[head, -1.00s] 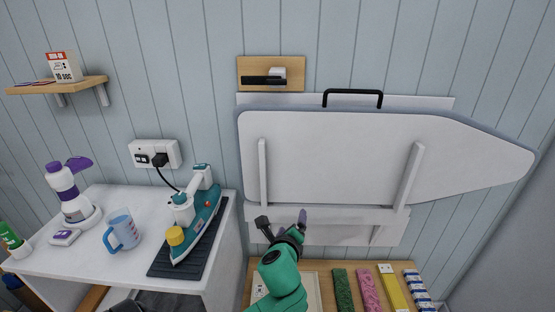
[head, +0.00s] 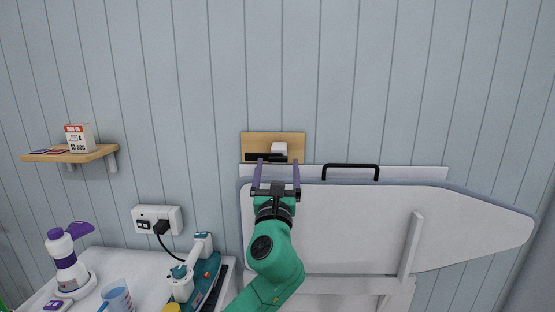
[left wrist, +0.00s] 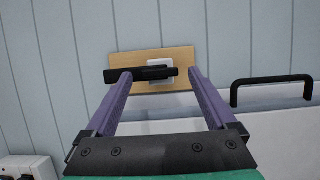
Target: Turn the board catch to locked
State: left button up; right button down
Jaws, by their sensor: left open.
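The board catch is a black bar (head: 264,157) lying level across a wooden plate (head: 256,138) on the wall, with a white block (head: 279,148) beside its right part. In the left wrist view the bar (left wrist: 140,74) is level in front of the plate (left wrist: 177,57), and the white block shows behind it. The folded ironing board (head: 345,225) hangs upright below the catch. My left gripper (head: 278,164) is open and empty, its purple fingers pointing up at the catch, one on each side of the white block. Contact cannot be told. My right gripper is out of view.
A black handle (head: 350,172) stands on the board's top edge, right of my gripper. A shelf (head: 85,154) with a box is at left. Below it are a socket (head: 157,220), an iron (head: 195,275) and a purple-topped bottle (head: 64,260). The wall above the catch is clear.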

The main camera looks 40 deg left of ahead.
pick_arm(q)
jog(key=shift+w+a+r, duration=0.15)
jog(key=shift+w+a, duration=0.1)
jog(key=shift+w, duration=0.1)
jog(key=shift+c, duration=0.3)
grip_shut()
